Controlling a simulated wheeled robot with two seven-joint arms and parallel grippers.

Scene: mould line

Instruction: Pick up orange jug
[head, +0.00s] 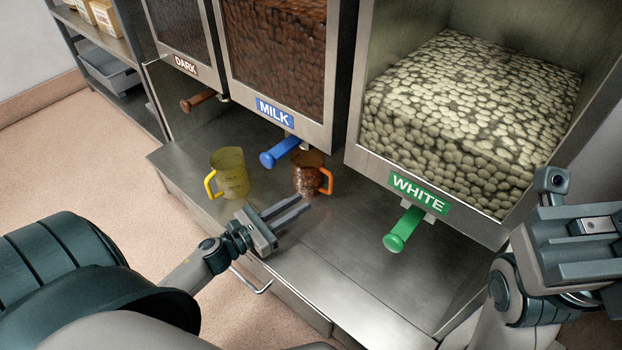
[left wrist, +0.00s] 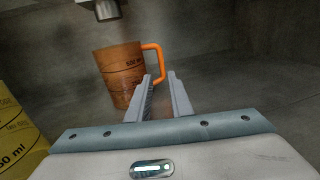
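The orange jug (head: 306,173) stands upright on the metal counter below the milk dispenser, its handle toward the right. In the head view it looks brownish inside. It also shows in the left wrist view (left wrist: 121,73), with its orange handle at its right side. My left gripper (head: 289,208) is open and empty, in front of the jug. In the left wrist view its two fingers (left wrist: 162,92) point toward the handle with a gap between them; whether they touch the handle I cannot tell. My right gripper (head: 590,243) is at the right edge, partly cut off.
A yellow jug (head: 231,172) stands left of the orange one, near my left gripper. Dispenser handles hang above the counter (head: 330,245): brown (head: 198,100), blue (head: 280,151) and green (head: 403,229). Shelves (head: 105,62) stand at the left. The counter's front right is clear.

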